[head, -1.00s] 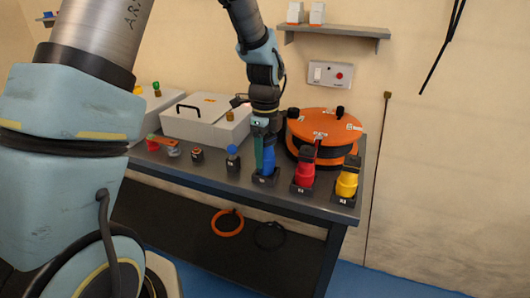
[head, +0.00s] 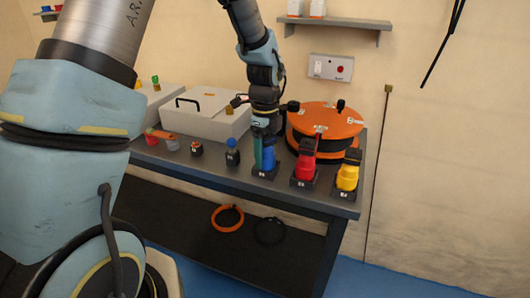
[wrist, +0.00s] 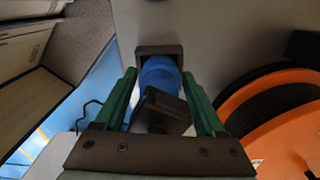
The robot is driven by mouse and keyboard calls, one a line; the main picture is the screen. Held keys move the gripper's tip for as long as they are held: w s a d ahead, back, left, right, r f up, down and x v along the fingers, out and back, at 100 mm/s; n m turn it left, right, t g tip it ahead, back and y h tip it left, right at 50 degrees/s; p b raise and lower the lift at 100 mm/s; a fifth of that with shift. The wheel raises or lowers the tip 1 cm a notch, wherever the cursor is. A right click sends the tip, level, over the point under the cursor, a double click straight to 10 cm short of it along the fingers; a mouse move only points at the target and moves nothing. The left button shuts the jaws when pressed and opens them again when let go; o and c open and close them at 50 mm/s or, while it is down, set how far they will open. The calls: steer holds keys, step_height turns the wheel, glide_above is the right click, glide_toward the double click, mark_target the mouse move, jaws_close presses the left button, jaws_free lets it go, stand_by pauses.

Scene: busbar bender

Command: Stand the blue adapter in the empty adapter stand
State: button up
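The blue adapter (head: 269,156) stands upright in a dark adapter stand (head: 265,172) near the bench's front edge. In the wrist view the adapter (wrist: 160,76) shows between my green fingers, with its dark angled part nearest the camera and the stand's rim (wrist: 159,50) beyond it. My gripper (head: 265,160) points down over the adapter. In the wrist view my gripper (wrist: 160,76) has its fingers on either side of the adapter, with narrow gaps, so it looks open. The adapter's foot inside the stand is hidden.
A red adapter (head: 305,160) and a yellow adapter (head: 348,173) stand in stands to the right. An orange round machine (head: 325,118) is close behind. A small blue-topped part (head: 232,150) is left. A grey box (head: 205,122) stands behind.

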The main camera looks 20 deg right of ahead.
steer(key=o, duration=0.4)
steer(key=shift+c, duration=0.2)
steer(key=shift+r, duration=0.1)
step_height(320, 180, up, 11)
steer(key=shift+f+b, duration=0.15)
steer(key=shift+b, duration=0.9)
steer(key=shift+w, duration=0.1)
steer(key=s+a+f+n+t, duration=0.1)
steer(key=s+a+f+n, duration=0.1)
steer(key=a+n, duration=1.1)
steer(key=s+a+f+n, duration=0.2)
steer(key=a+n, duration=1.2)
steer(key=a, duration=0.3)
steer(key=shift+s+f+t, duration=0.3)
steer(key=shift+f+t, duration=0.05)
steer(key=shift+t, duration=0.05)
